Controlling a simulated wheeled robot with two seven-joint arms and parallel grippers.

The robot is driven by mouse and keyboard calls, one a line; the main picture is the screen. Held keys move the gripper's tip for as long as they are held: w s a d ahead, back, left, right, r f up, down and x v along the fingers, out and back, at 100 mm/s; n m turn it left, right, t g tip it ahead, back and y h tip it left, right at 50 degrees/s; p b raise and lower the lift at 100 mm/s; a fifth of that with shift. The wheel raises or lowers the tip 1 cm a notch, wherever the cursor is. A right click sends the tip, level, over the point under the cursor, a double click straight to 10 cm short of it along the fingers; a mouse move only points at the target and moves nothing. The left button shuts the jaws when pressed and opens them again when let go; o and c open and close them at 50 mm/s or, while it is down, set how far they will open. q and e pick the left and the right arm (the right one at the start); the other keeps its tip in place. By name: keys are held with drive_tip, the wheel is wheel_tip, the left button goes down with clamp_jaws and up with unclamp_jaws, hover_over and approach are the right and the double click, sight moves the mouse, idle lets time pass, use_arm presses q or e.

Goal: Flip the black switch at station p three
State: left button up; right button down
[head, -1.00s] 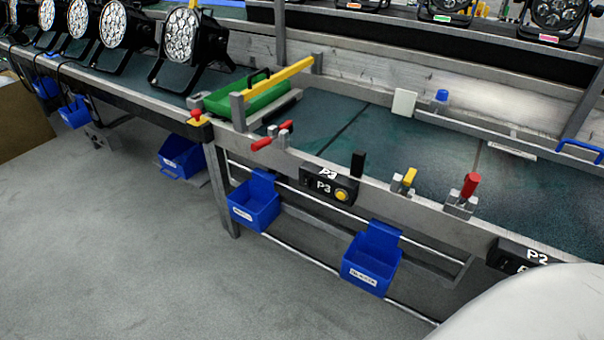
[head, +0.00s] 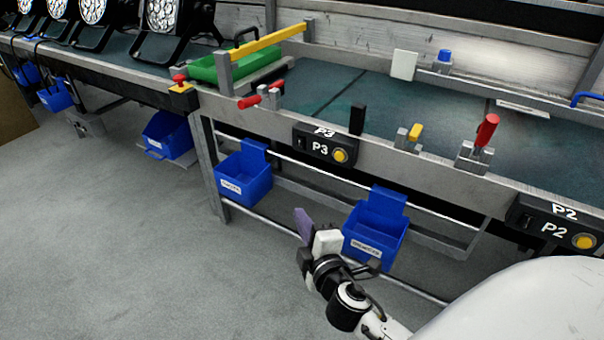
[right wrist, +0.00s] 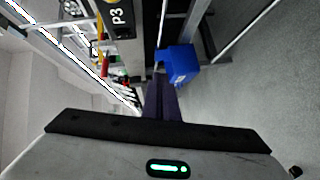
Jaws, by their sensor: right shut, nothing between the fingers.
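The P3 control box (head: 325,145) is fixed to the front rail of the bench in the head view. It carries a small black switch (head: 302,143) at its left end and a yellow round button (head: 340,155) at its right. The P3 box also shows at the top of the right wrist view (right wrist: 118,16). My right gripper (head: 303,222) is shut and empty, below and in front of the P3 box, just left of a blue bin. Its purple fingers (right wrist: 161,97) point up in the right wrist view. My left gripper is not in view.
Two blue bins (head: 243,176) (head: 375,228) hang below the rail. The P2 box (head: 555,222) is at the right. Open floor (head: 130,250) lies at the left.

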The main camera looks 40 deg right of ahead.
drive_tip(key=w+d+r+n+t+h+b, duration=0.2)
drive_tip(key=w+r, duration=0.1)
drive_tip(key=r, duration=0.2)
drive_tip(key=shift+d+r+n+t, duration=0.25)
drive_tip(key=shift+d+n+t, duration=0.05)
drive_tip(key=shift+d+n, duration=0.1)
drive_tip(key=shift+w, duration=0.15)
approach(298, 138)
drive_tip(key=w+a, duration=0.2)
drive_tip(key=w, duration=0.2)
drive_tip(key=d, duration=0.1)
drive_tip(key=w+d, duration=0.1)
drive_tip(key=d, duration=0.1)
drive_tip(key=shift+d+r, duration=0.2)
drive_tip(key=shift+d, duration=0.2)
